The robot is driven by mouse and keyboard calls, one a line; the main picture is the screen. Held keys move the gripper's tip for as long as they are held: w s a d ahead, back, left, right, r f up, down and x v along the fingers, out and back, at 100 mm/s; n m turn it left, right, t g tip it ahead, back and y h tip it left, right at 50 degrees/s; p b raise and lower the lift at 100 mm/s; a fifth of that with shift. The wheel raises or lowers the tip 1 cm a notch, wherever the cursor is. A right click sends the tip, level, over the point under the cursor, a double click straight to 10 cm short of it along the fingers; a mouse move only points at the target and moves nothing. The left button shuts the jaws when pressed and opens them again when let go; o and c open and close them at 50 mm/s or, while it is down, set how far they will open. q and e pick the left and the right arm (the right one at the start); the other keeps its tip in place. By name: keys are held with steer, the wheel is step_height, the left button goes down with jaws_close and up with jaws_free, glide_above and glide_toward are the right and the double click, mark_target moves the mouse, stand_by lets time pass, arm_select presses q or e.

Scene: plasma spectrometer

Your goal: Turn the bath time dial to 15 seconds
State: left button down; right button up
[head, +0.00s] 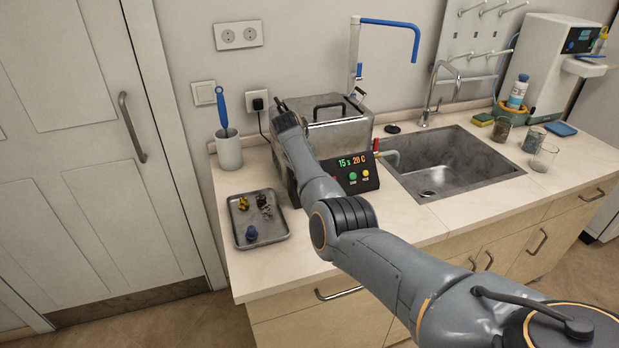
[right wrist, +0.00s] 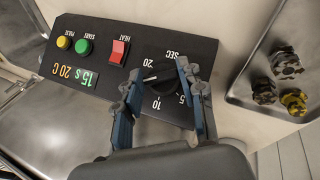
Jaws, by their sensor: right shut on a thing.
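The metal bath (head: 338,133) stands on the counter with a black control panel (head: 358,181) on its front. Its display (head: 352,162) reads 15 s and 20 C; this display also shows in the right wrist view (right wrist: 76,74). In that view the black time dial (right wrist: 160,77) sits on the panel, with 5, 10, 20 and SEC visible around it. My right gripper (right wrist: 160,72) is shut on the dial, one blue-grey finger on each side. In the head view my right arm hides the dial and the fingers. My left gripper is in neither view.
A metal tray (head: 274,239) with several small items lies left of the bath. A white cup (head: 229,151) with a blue-handled brush stands behind it. The sink (head: 447,178) is to the right. A red switch (right wrist: 119,51) sits close to the dial.

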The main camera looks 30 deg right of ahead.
steer(key=shift+f, duration=0.15)
steer(key=o, duration=1.2)
steer(key=shift+c, duration=0.2)
steer(key=shift+r, duration=0.2)
steer(key=shift+a+r, duration=0.15)
steer(key=shift+r, duration=0.15)
steer(key=v, duration=1.1)
steer(key=shift+a+f, duration=0.1)
